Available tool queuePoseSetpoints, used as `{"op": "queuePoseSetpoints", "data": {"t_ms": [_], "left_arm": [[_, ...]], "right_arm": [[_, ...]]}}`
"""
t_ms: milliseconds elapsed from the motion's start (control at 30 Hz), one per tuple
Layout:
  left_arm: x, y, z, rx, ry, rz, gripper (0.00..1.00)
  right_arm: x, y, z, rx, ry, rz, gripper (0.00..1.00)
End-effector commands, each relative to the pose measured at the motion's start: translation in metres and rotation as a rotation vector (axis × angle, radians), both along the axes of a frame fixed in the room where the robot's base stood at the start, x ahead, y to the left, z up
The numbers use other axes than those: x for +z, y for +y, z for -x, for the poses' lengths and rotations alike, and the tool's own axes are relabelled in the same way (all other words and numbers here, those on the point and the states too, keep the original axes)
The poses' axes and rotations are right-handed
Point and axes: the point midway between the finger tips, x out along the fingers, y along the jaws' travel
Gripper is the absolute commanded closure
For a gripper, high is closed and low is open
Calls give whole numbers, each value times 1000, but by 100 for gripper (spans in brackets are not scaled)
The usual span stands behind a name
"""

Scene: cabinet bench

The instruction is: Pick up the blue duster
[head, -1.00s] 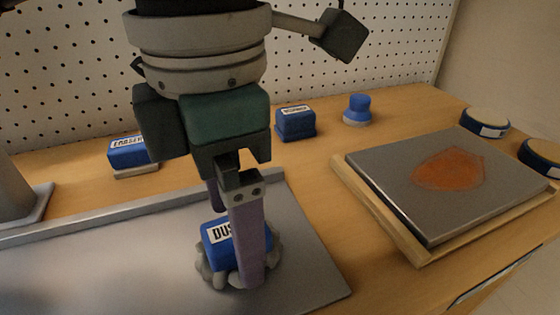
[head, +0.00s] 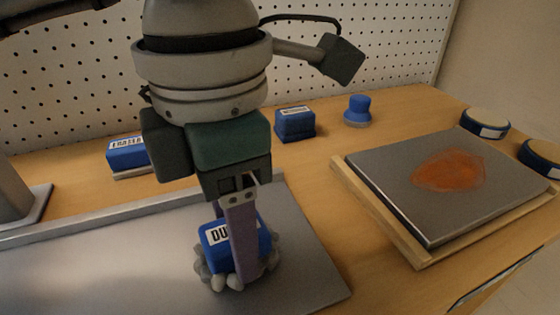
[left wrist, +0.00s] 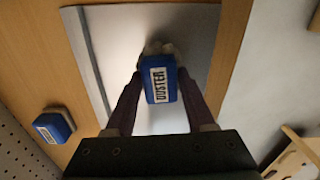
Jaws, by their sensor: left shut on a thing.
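The blue duster (head: 214,236) has a white label reading "DUSTER" and a grey fluffy underside. It is at the right part of the grey metal tray in the head view. My left gripper (head: 240,262) comes down over it and is shut on its sides, one finger in front of the label. In the left wrist view the duster (left wrist: 158,84) sits between the two fingers (left wrist: 160,95). Whether its underside touches the tray I cannot tell. My right gripper is not in view.
A blue eraser (head: 128,153), another blue labelled block (head: 295,124) and a blue round-topped tool (head: 357,110) stand behind. A grey plate with an orange stain (head: 395,200) lies on a wooden frame at right. The grey tray (head: 310,270) has bare room around the duster.

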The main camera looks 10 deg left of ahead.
Motion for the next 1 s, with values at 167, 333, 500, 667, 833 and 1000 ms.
{"op": "queuePoseSetpoints", "data": {"t_ms": [167, 333, 500, 667, 833, 1000], "left_arm": [[0, 0, 0, 0, 0, 0, 100], [0, 0, 0, 0, 0, 0, 100], [4, 0, 0, 0, -1, 1, 100], [22, 0, -1, -1, -3, 1, 100], [61, -1, -2, -2, -8, 3, 100], [115, -1, -2, -1, -8, 2, 100]], "right_arm": [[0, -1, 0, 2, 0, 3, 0], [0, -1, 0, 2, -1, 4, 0], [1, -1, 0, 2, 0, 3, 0], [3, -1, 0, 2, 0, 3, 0], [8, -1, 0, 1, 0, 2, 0], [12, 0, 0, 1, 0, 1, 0]]}}
